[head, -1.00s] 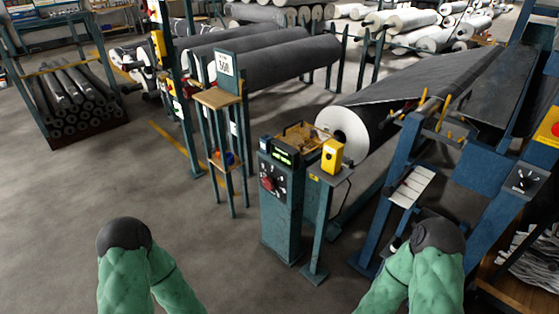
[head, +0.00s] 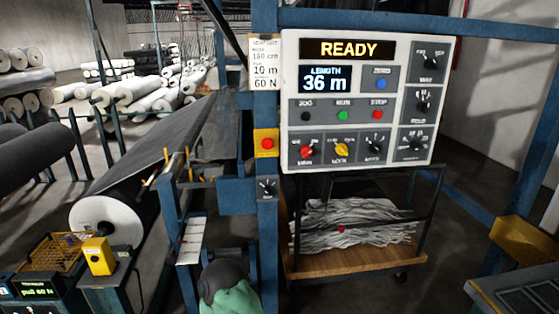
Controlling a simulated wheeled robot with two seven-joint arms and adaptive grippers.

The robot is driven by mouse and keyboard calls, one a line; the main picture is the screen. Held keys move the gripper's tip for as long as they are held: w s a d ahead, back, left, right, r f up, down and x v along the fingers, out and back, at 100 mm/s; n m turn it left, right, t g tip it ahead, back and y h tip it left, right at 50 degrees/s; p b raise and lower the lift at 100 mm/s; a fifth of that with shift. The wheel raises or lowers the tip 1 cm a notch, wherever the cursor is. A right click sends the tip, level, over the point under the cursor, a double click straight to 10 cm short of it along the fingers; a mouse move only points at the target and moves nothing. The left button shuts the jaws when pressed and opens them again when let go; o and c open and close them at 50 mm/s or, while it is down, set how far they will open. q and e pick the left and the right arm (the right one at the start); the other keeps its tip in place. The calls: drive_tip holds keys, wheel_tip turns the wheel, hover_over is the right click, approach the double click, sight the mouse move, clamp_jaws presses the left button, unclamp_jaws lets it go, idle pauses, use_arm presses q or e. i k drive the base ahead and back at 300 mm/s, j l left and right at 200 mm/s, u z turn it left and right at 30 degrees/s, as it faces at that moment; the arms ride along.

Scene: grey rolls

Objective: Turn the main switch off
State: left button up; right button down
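A light grey control panel (head: 358,100) faces me in the head view, on a blue frame. Its display (head: 347,49) reads READY, and a smaller screen (head: 325,79) reads LENGTH 36 m. Along its lower row are a red rotary knob (head: 307,151), a yellow one (head: 342,149) and a black one (head: 375,146). The small labels are blurred, so I cannot tell for sure which knob is the main switch or its setting. Neither gripper shows.
A red button on a yellow box (head: 266,143) and a small black switch (head: 267,188) are on the blue post. Below the panel stands a cart (head: 345,265) with crumpled grey material. A large roll (head: 108,218) lies at left. A yellow bin (head: 530,245) is at right.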

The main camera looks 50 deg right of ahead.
sight(306, 151)
drive_tip(key=z, duration=2.2)
